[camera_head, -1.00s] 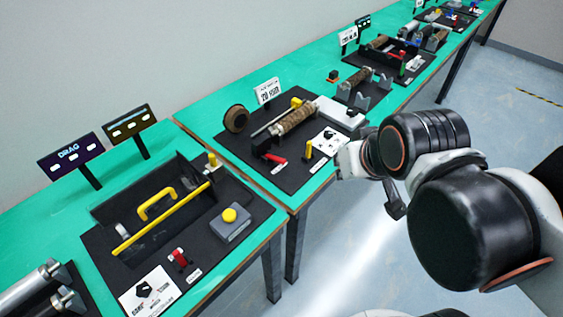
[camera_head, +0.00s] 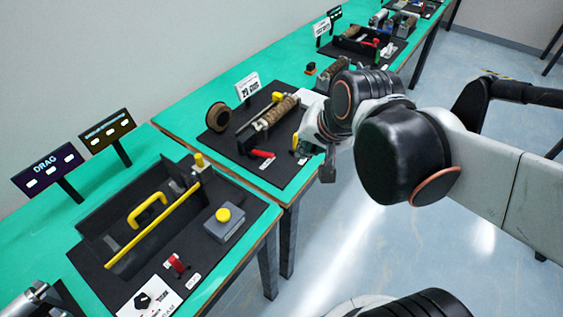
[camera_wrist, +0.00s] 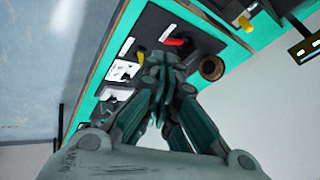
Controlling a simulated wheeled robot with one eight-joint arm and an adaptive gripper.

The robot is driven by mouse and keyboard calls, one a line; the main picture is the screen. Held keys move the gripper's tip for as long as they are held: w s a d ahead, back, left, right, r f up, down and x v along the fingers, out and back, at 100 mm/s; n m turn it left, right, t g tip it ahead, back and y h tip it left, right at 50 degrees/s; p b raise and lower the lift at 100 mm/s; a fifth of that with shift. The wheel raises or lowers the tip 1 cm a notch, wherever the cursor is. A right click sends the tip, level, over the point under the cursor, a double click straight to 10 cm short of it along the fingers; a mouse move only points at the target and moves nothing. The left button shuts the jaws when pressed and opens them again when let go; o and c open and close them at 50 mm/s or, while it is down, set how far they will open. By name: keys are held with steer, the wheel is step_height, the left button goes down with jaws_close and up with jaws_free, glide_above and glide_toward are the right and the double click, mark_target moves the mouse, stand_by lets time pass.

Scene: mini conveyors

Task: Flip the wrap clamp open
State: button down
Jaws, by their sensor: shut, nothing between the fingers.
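A black station board (camera_head: 297,172) on the green bench carries a brown wrapped roller (camera_head: 277,112), a red lever (camera_head: 262,153) and a yellow lever (camera_head: 296,142). Which part is the wrap clamp I cannot tell for certain. The red lever lies low, pointing towards the front edge. My gripper (camera_head: 328,168) is just right of this board at the bench's front edge, apart from the levers. In the wrist view my gripper (camera_wrist: 163,70) is shut and empty, with the red lever (camera_wrist: 173,42) and yellow lever (camera_wrist: 140,57) beyond its fingers. My arm hides the board's right end.
A brown disc (camera_head: 218,117) stands at the board's back left, near a white sign (camera_head: 248,88). The nearer station has a yellow bar (camera_head: 155,230), a grey box with a yellow button (camera_head: 223,215) and a red switch (camera_head: 175,264). Open floor (camera_head: 350,250) lies right of the bench.

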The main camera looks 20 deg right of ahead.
mark_target(263, 154)
steer(key=w+d+f+m+g+y+b, duration=0.1)
steer(key=w+d+f+m+y+b, duration=0.1)
steer(key=w+f+m, duration=1.1)
step_height(263, 154, down, 2)
steer(key=d+m+y, duration=0.1)
steer(key=m, duration=0.7)
steer(key=shift+w+d+f+m+g+b, duration=0.2)
steer(key=shift+f+m+g+b, duration=0.1)
steer(key=shift+m, duration=0.1)
steer(key=b+x, duration=0.4)
steer(key=x, duration=0.6)
steer(key=shift+d+r, duration=0.1)
